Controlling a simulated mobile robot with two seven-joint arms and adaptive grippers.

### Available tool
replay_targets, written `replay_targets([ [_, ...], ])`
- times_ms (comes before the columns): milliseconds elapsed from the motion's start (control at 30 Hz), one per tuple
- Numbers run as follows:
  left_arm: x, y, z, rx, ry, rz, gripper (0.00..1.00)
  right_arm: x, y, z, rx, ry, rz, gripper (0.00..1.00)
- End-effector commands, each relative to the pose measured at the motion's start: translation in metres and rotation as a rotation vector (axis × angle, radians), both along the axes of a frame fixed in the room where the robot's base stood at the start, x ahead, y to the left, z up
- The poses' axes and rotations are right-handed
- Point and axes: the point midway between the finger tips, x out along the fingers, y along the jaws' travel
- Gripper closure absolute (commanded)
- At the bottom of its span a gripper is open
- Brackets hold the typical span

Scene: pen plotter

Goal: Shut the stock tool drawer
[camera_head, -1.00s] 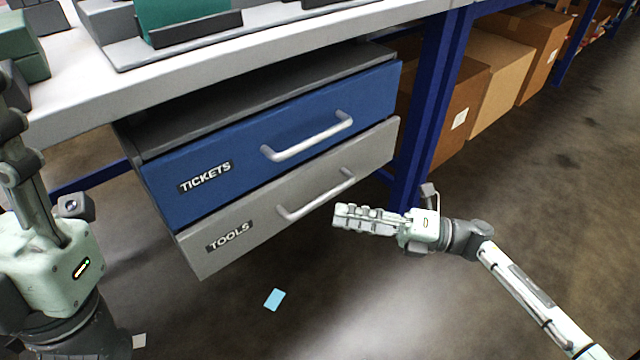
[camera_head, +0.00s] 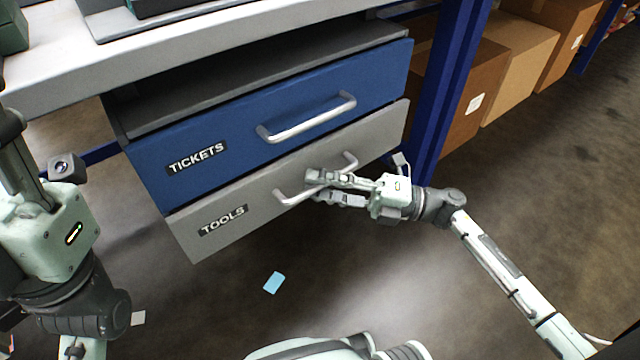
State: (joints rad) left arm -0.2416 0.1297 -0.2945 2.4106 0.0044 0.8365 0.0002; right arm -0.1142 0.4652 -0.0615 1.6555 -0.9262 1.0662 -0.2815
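The tool drawer (camera_head: 235,205) has a grey front labelled TOOLS and sits below a blue drawer (camera_head: 215,135) labelled TICKETS. The two fronts look about level with each other; how far the tool drawer stands out is hard to tell. Its silver bar handle (camera_head: 287,199) is partly hidden by my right gripper (camera_head: 312,186). The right fingers point left, with a gap between them, and overlap the middle of the handle; contact cannot be told. My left gripper (camera_head: 14,145) is at the left edge, fingers pointing up, partly cut off, its opening unclear.
The drawers hang under a light worktop (camera_head: 200,40). A blue post (camera_head: 450,95) stands right of them, with cardboard boxes (camera_head: 525,60) beyond. A light blue card (camera_head: 274,282) lies on the floor. The floor at right is clear.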

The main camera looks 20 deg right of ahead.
Motion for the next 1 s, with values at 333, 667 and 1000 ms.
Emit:
replay_targets([
  [333, -0.0003, 0.0, 0.0004, 0.001, -0.001, 0.0, 0.66, 0.0007, 0.002, 0.0002, 0.0, 0.0, 0.0, 0.76],
  [667, -0.0003, 0.0, 0.0004, 0.001, -0.001, 0.0, 0.66, 0.0006, 0.0017, -0.0001, -0.001, 0.0, 0.0, 1.0],
  [1000, -0.0001, -0.0001, -0.0013, 0.001, 0.0, 0.0, 0.66, 0.0067, 0.0035, -0.0005, -0.002, -0.001, 0.001, 1.0],
])
